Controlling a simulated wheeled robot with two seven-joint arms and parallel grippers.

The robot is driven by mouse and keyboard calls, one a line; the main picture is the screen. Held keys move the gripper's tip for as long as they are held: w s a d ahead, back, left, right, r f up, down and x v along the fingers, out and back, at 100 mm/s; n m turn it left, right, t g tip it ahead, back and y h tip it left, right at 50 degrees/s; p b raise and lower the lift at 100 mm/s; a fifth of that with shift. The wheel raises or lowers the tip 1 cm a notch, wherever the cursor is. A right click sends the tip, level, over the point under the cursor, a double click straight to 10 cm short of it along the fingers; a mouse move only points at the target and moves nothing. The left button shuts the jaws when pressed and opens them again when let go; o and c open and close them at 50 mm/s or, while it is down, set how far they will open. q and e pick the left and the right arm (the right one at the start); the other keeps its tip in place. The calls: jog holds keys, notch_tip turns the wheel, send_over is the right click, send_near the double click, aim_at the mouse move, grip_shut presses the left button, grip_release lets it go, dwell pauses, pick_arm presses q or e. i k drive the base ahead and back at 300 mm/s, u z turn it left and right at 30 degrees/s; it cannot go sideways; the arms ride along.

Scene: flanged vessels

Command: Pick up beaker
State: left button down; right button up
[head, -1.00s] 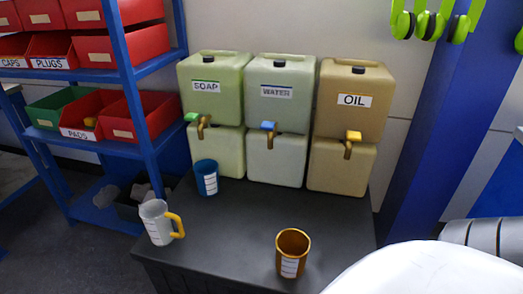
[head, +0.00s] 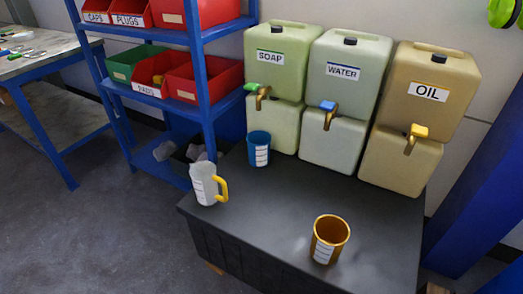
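In the head view, a translucent white beaker with a yellow handle (head: 204,186) stands upright at the left edge of the dark bench top (head: 285,215). Its handle points right and its side has a white scale label. A blue cup (head: 258,148) with a white label stands behind it, near the soap tank. An orange-brown cup (head: 329,240) with a white label stands near the bench front, right of the beaker, its open mouth showing. The three vessels stand apart. Neither of my grippers is in view.
Stacked tanks labelled SOAP (head: 285,65), WATER (head: 345,75) and OIL (head: 430,95), with taps, line the bench back. A blue shelf (head: 205,75) with red and green bins stands left. A worktable (head: 50,55) is far left. The middle bench top is clear.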

aim_at(259, 142)
jog(key=u, duration=1.75)
jog(key=i, duration=2.05)
jog(key=z, duration=1.75)
